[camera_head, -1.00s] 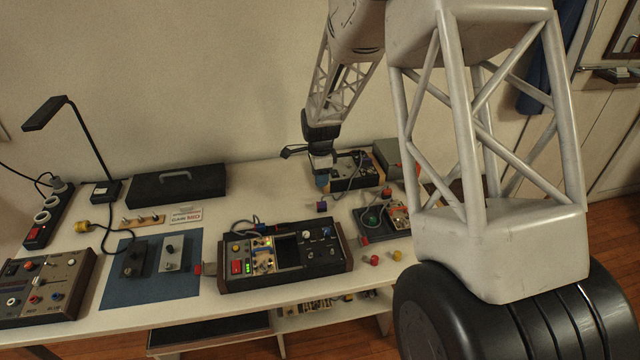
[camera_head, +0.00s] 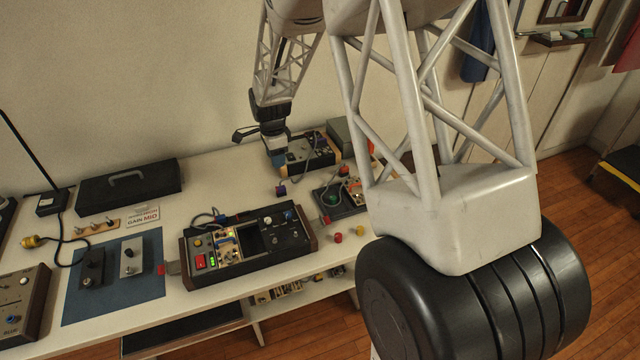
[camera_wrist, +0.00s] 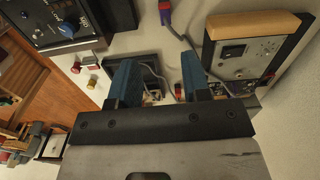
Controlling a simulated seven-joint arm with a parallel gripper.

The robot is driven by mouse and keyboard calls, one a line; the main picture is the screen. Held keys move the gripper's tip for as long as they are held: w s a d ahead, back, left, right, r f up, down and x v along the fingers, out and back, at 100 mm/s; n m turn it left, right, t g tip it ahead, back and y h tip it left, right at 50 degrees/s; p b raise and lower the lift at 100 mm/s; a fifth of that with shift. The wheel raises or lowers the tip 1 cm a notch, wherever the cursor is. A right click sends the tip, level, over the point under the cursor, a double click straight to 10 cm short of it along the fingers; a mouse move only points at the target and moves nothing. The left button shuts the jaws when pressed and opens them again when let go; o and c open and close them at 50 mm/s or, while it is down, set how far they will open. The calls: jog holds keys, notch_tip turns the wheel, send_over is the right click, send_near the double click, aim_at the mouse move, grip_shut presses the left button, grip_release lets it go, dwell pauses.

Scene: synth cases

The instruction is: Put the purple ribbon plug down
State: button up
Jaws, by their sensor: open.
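A small purple plug with red on it (camera_head: 281,189) lies on the white bench between the front console and the back units. It also shows at the top edge of the wrist view (camera_wrist: 165,17), partly cut off, with a grey ribbon cable (camera_wrist: 186,40) close by it. My gripper (camera_head: 278,158) is above the back of the bench, pointing down. In the wrist view its two blue fingers (camera_wrist: 159,57) are wide apart with nothing held between them. The plug lies beyond the fingertips, apart from them.
A console with wooden ends (camera_head: 308,240) stands at the front. A back unit (camera_head: 318,148) and an open dark tray unit (camera_head: 328,203) are near my gripper. Red (camera_head: 338,238) and yellow (camera_head: 360,231) knobs lie loose. Bare bench surrounds the plug.

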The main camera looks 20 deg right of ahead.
jog(key=s+r+n+t, duration=0.1)
jog(key=s+r+n, duration=0.8)
jog(key=s+r, duration=1.05)
jog(key=s+r+n+t, duration=0.1)
jog(key=s+n, duration=0.7)
jog(key=s, duration=1.5)
jog(key=shift+s+d+r+t, duration=0.25)
jog(key=shift+s+r+t, duration=0.05)
jog(key=shift+r, duration=0.6)
